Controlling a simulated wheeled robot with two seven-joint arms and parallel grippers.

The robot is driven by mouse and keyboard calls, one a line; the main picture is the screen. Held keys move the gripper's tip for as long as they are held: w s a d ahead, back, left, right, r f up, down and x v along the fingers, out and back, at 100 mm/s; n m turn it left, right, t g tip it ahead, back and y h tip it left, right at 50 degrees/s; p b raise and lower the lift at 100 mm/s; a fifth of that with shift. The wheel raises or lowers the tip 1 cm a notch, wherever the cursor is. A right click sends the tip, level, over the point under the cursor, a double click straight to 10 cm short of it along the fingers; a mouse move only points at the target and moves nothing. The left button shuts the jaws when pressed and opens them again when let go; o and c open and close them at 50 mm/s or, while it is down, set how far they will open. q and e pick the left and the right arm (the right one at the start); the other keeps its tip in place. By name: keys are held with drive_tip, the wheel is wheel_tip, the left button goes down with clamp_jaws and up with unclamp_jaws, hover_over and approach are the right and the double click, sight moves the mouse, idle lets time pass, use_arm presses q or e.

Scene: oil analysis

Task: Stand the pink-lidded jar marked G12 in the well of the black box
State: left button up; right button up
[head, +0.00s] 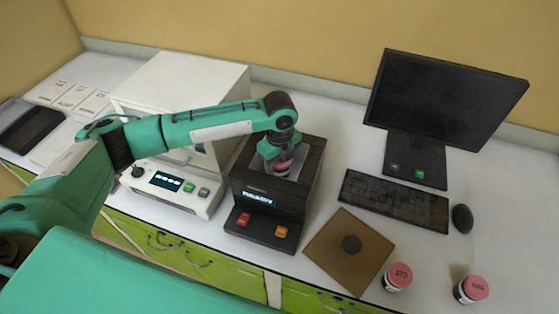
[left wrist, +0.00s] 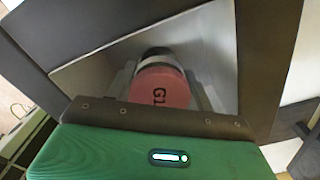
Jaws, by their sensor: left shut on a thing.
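The pink-lidded jar (left wrist: 162,88) shows its lid marked "G1" in the left wrist view, the rest of the mark cut off by my gripper's body. The jar also shows small in the head view (head: 283,169). My left gripper (head: 281,161) is shut on it from above, at the well of the black box (head: 262,198). The well's pale grey lining (left wrist: 100,68) surrounds the jar in the left wrist view. I cannot tell whether the jar's base touches the well's floor. My right gripper is not in view.
The black box has a "READY" display and red and orange buttons. A white instrument (head: 172,185) stands left of it. A brown board (head: 335,262) with a dark disc, two other pink-lidded jars (head: 398,277) (head: 471,290), a keyboard (head: 393,203) and a monitor (head: 445,100) are at right.

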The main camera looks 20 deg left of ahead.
use_arm(q)
drive_tip(key=o, duration=1.1)
drive_tip(key=shift+f, duration=0.1)
drive_tip(key=shift+c, duration=0.2)
drive_tip(key=shift+r, duration=0.5)
wheel_tip(320, 180, up, 10)
drive_tip(key=b, duration=0.3)
drive_tip(key=shift+r+b, duration=0.2)
drive_tip(key=shift+b, duration=0.15)
drive_tip(key=shift+r, duration=0.5)
